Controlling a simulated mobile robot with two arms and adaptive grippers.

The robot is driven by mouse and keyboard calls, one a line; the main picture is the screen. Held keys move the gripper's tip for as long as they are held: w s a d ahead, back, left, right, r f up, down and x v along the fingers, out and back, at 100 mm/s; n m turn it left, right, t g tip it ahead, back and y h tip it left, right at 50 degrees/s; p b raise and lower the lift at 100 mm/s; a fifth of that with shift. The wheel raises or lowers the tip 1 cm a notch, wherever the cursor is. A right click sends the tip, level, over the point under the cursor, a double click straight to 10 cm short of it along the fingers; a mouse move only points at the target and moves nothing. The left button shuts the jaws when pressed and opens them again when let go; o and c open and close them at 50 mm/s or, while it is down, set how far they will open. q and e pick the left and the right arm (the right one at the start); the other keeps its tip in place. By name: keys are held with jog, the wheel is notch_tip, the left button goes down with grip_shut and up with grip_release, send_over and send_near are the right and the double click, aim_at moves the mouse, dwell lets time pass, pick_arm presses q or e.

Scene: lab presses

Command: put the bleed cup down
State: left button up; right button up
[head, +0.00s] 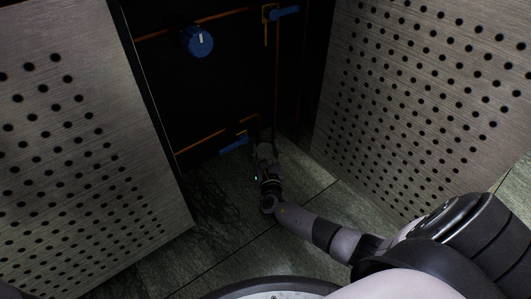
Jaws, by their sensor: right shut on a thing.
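My right gripper (265,152) is low down near the floor, at the foot of the dark recess between two perforated panels. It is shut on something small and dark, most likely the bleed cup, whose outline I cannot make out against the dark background. My right arm reaches to it from the lower right. My left gripper is not in view.
A blue lever (236,146) on copper pipework is close to the left of the right gripper. A blue round knob (197,41) and another blue lever (285,12) are higher up. Perforated metal panels stand on the left (75,150) and right (420,110). Tiled floor (240,258) is bare in front.

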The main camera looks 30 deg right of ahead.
jog(key=shift+f, duration=0.15)
jog(key=o, duration=1.2)
jog(key=shift+c, duration=0.2)
jog(key=shift+r, duration=0.25)
jog(key=p+v, duration=0.5)
jog(key=v, duration=0.6)
jog(key=shift+s+a+p, duration=0.15)
jog(key=shift+s+p, duration=0.05)
jog(key=shift+p, duration=0.2)
jog(key=shift+s+a, duration=0.1)
jog(key=shift+s, duration=0.2)
